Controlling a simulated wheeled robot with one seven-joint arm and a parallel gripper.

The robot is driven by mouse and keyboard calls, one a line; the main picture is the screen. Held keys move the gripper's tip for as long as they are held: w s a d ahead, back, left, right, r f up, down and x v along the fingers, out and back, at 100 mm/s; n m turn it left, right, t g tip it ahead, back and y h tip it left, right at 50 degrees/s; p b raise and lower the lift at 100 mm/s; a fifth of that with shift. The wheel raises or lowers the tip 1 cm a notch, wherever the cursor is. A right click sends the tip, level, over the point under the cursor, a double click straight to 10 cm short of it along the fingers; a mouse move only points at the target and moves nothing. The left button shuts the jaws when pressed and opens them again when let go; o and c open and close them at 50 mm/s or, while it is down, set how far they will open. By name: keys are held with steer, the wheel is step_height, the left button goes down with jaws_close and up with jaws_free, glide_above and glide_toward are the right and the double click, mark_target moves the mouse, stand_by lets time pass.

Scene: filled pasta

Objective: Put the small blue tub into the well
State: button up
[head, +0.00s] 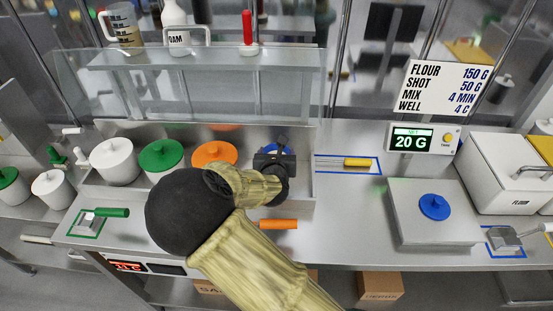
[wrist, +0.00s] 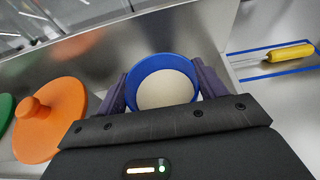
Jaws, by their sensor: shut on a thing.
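The small blue tub (wrist: 134,78) is lidless and holds pale powder; its rim faces the wrist camera. My gripper (wrist: 163,88) is shut on it, one dark finger on each side. In the head view my gripper (head: 274,164) is at the right end of the well (head: 300,190), a long metal recess in the counter, right of the orange-lidded tub (head: 214,154). Only a sliver of blue shows there behind my gripper. I cannot tell whether the tub touches the well floor. The blue lid (head: 434,206) lies on a steel platform at the right.
White (head: 114,162) and green-lidded (head: 160,157) tubs stand left in the well. A glass guard with a shelf (head: 200,58) rises behind it. A yellow-handled tool (head: 357,162) lies in a blue outline to the right. An orange handle (head: 278,224) lies in front.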

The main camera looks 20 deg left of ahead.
steer(key=shift+f, duration=1.15)
steer(key=shift+f, duration=0.1)
steer(key=o, duration=1.7)
steer(key=v, duration=1.2)
steer(key=shift+b, duration=0.3)
